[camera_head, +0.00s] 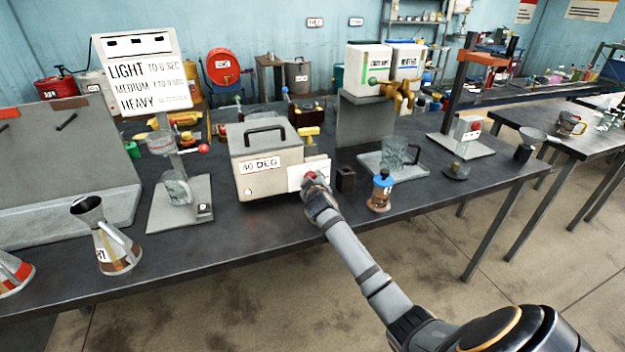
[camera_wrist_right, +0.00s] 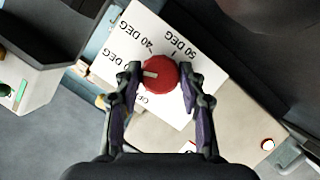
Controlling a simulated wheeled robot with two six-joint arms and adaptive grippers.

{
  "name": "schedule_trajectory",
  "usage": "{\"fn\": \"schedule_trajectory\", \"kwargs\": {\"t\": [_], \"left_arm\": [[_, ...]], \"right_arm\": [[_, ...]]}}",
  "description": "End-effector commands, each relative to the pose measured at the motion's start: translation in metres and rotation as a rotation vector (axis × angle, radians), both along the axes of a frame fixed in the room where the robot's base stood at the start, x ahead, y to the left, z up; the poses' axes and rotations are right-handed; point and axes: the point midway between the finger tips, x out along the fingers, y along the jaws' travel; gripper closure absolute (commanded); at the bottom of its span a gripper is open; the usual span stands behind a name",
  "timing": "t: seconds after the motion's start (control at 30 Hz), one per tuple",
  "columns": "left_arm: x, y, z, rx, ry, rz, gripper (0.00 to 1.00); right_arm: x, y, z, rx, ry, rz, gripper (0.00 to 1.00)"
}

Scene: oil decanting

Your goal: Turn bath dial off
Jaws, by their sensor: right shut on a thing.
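The bath is a pale grey box (camera_head: 262,182) with a black lid handle and a "40 DEG" sign, standing mid-table in the head view. A white dial panel (camera_head: 295,178) is on its right side. In the right wrist view the round red dial (camera_wrist_right: 160,74) sits on the panel (camera_wrist_right: 190,50) between my fingertips. Its white mark points left, near the degree labels. A label below the dial is partly hidden. My right gripper (camera_head: 314,184) is at the dial, and the right wrist view shows its fingers (camera_wrist_right: 161,82) shut on both sides of it. My left gripper is not in view.
A small dark block (camera_head: 345,180) and a blue-topped bottle (camera_head: 380,192) stand close right of my gripper. A glass mug on a stand (camera_head: 176,188) is left of the bath. A metal funnel jug (camera_head: 114,250) is at front left. The table front below the bath is clear.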

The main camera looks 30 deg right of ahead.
Motion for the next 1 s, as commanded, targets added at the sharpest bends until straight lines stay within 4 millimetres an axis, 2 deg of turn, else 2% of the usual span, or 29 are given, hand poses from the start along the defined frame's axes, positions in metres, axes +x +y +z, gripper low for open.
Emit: {"fn": "schedule_trajectory", "kwargs": {"t": [0.37, 0.7, 1.0], "left_arm": [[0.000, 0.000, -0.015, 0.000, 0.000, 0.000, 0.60], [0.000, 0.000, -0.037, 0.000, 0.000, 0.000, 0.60], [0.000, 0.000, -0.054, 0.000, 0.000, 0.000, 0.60]], "right_arm": [[0.001, 0.002, -0.005, -0.346, 0.081, 0.001, 0.91], [0.001, 0.003, -0.007, -0.653, 0.154, 0.001, 0.91], [0.001, 0.003, -0.008, -0.862, 0.205, 0.001, 0.91]]}}
